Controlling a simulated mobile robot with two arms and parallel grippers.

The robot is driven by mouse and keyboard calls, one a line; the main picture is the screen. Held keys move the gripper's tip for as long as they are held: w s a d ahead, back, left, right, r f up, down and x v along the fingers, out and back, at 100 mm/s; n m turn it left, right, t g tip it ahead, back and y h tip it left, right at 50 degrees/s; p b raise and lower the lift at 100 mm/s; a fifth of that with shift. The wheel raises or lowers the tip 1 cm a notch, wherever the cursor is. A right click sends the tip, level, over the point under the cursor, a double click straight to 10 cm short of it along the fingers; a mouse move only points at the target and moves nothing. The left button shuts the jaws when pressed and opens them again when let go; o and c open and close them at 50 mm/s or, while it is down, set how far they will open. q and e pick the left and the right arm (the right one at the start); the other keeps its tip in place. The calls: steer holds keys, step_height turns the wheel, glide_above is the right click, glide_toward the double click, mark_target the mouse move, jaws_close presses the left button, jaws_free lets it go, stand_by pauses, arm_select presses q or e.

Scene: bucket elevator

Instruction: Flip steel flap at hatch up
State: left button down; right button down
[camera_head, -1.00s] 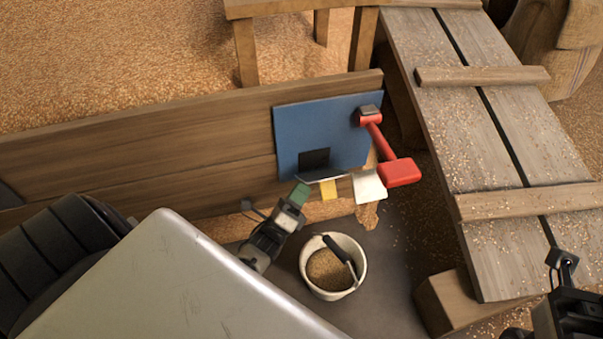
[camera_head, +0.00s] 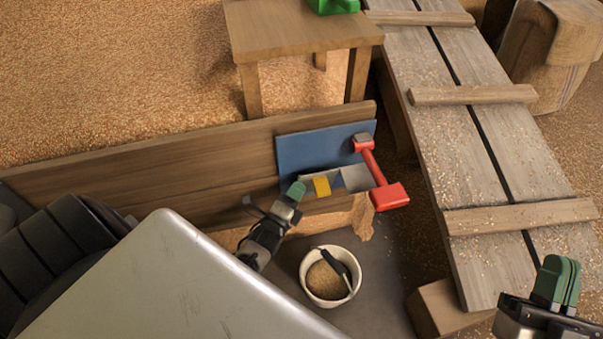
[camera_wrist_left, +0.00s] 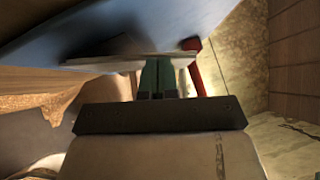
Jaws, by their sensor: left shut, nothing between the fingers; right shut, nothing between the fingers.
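The blue panel (camera_head: 310,150) is fixed on the wooden wall. At its lower edge is the pale steel flap (camera_head: 356,178), with a yellow patch (camera_head: 321,186) beside it; the flap's exact angle is hard to tell. My left gripper (camera_head: 295,191), green-tipped and shut, is at the left end of this lower edge. In the left wrist view its fingers (camera_wrist_left: 158,76) are just under a pale edge below the blue panel (camera_wrist_left: 170,22); contact cannot be told. My right gripper (camera_head: 557,281) is shut and empty at the lower right, far from the hatch.
A red lever (camera_head: 373,165) stands right of the flap. A white bucket of grain (camera_head: 308,290) with a dark-handled tool is on the floor below. A plank ramp (camera_head: 480,150) rises at the right; a wooden table (camera_head: 300,30) stands behind the wall.

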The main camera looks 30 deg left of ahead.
arm_select(q)
steer(key=shift+w+a+r+n+g+p, duration=0.3)
steer(key=shift+w+a+r+n+p, duration=0.15)
steer(key=shift+w+a+p, duration=0.35)
arm_select(e)
step_height(320, 180, down, 6)
steer(key=w+g+h, duration=0.1)
steer(key=w+g, duration=0.1)
steer(key=g, duration=0.3)
steer(key=shift+d+g+h, duration=0.3)
steer(key=shift+h, duration=0.1)
arm_select(q)
steer(key=shift+s, duration=0.1)
arm_select(e)
steer(key=shift+r, duration=0.1)
arm_select(q)
steer(key=shift+s, duration=0.1)
arm_select(e)
steer(key=shift+s, duration=0.1)
